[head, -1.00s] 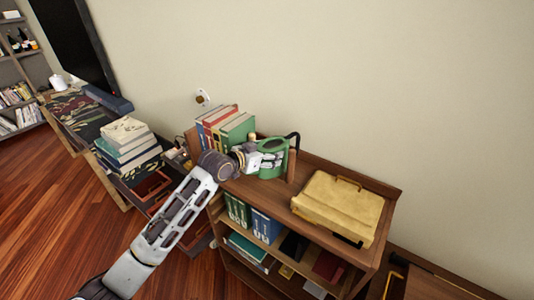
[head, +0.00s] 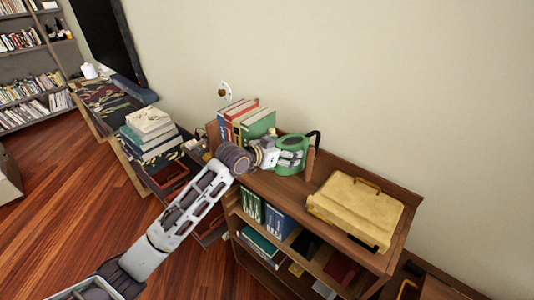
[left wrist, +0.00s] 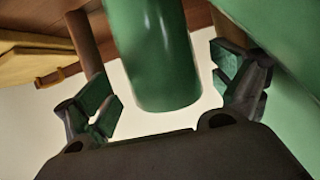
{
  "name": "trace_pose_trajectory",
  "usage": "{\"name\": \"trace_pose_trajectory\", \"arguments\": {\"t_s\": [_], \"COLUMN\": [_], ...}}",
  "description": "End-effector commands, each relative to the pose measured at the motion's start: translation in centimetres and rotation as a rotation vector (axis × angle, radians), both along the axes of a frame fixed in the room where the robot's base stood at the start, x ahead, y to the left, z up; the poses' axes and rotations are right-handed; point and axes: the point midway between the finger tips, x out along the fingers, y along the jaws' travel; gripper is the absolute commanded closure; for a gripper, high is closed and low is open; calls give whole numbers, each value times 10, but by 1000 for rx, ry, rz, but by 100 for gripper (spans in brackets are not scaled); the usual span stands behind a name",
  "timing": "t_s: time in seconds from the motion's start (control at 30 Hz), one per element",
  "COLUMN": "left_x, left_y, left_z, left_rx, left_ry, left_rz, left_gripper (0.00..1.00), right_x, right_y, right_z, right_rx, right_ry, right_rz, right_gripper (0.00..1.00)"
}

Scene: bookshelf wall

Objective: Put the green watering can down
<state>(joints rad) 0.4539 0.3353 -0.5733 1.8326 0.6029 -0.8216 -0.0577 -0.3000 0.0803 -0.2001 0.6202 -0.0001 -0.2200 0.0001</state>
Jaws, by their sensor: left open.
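The green watering can (head: 292,162) appears to stand upright on top of the wooden bookcase, between the row of books and a short wooden post. Its dark handle (head: 315,136) points right. My left gripper (head: 279,153) is at the can's left side. In the left wrist view, its two fingers (left wrist: 168,92) are spread, with the green can body (left wrist: 155,55) between them and gaps on both sides. The can's base contact with the shelf is hard to see. My right gripper is not in view.
Upright books (head: 248,121) stand close behind and left of the can. The wooden post (head: 309,165) is just right of it. A yellow case (head: 355,208) lies on the bookcase top (head: 405,200) further right. A pile of books (head: 150,130) sits on a low table at left.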

Motion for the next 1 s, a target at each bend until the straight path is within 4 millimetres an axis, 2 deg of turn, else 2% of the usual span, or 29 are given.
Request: {"name": "trace_pose_trajectory", "arguments": {"t_s": [1.0], "left_x": [-70], "left_y": [63], "left_z": [37], "left_rx": [2], "left_ry": [-1], "left_rz": [0], "left_gripper": [5], "right_x": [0], "right_y": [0], "right_z": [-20], "right_rx": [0], "right_ry": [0], "right_rz": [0], "right_gripper": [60]}}
